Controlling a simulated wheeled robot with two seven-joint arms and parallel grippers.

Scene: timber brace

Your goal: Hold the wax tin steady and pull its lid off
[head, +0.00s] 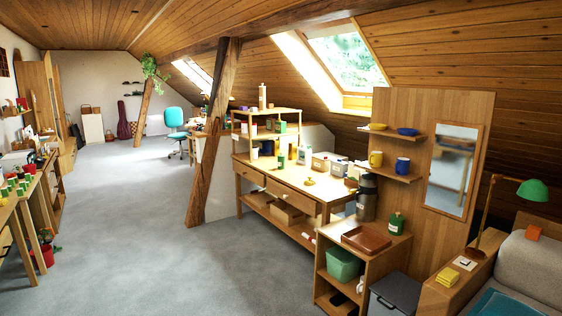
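Neither of my grippers shows in the head view. I cannot make out for sure which thing is the wax tin; the containers are small at this distance. Several small bottles, tins and boxes stand on the white-topped workbench (285,174) and on its shelf unit (270,136). A small yellow object (309,181) lies on the bench top, too small to identify. More small red, green and yellow containers (22,184) stand on a bench at the left edge. A separate lid cannot be told apart.
A slanted timber brace (213,135) rises beside the workbench. A low wooden cabinet (362,262) with a brown tray (366,239) and a green bottle (396,223) stands at front right, near an armchair. The grey floor (135,235) is clear through the middle.

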